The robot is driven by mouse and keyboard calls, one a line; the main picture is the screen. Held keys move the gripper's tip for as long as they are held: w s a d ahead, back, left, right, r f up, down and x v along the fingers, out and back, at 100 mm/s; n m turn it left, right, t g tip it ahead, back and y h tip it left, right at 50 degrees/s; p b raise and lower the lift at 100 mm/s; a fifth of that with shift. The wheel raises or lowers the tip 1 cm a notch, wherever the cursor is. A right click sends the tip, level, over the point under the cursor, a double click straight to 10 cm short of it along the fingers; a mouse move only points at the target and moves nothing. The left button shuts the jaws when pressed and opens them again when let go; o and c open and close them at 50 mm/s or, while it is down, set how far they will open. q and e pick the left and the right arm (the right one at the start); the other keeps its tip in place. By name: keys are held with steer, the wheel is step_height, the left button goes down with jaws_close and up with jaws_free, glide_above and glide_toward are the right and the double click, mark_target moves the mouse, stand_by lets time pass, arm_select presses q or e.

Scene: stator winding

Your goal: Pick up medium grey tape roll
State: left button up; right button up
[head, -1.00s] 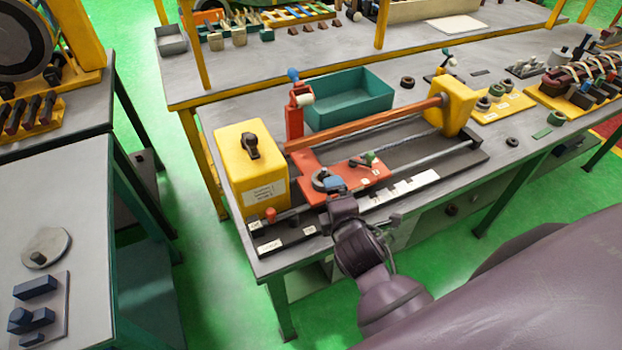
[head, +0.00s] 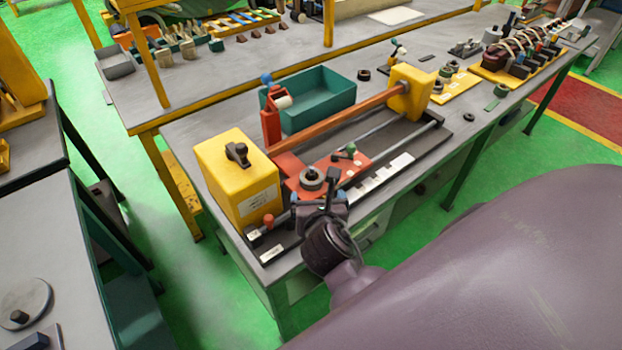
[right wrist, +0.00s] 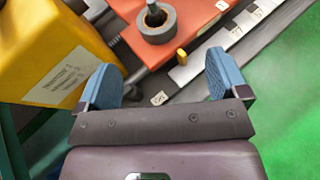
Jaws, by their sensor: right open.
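A grey roll (head: 311,178) sits on the red carriage plate (head: 290,165) of the winding machine, around a dark post. It also shows in the right wrist view (right wrist: 157,24), just beyond the fingertips. I cannot tell for sure that it is the medium grey tape roll. My right gripper (head: 318,199) is open and empty, at the near edge of the machine just in front of this roll. Its blue finger pads stand wide apart in the right wrist view (right wrist: 163,78), with nothing between them. My left gripper is not in view.
The yellow motor box (head: 238,182) stands close to the left of my right gripper. A green bin (head: 318,100) is behind the machine. Dark rings (head: 364,75) lie on the bench, and more rolls stand on a yellow board (head: 455,88). A red-orange bar (head: 340,118) spans the machine.

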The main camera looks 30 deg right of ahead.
mark_target(312, 178)
steer(key=x, duration=1)
steer(key=shift+w, duration=0.5)
steer(key=c, duration=1)
step_height(312, 178, up, 20)
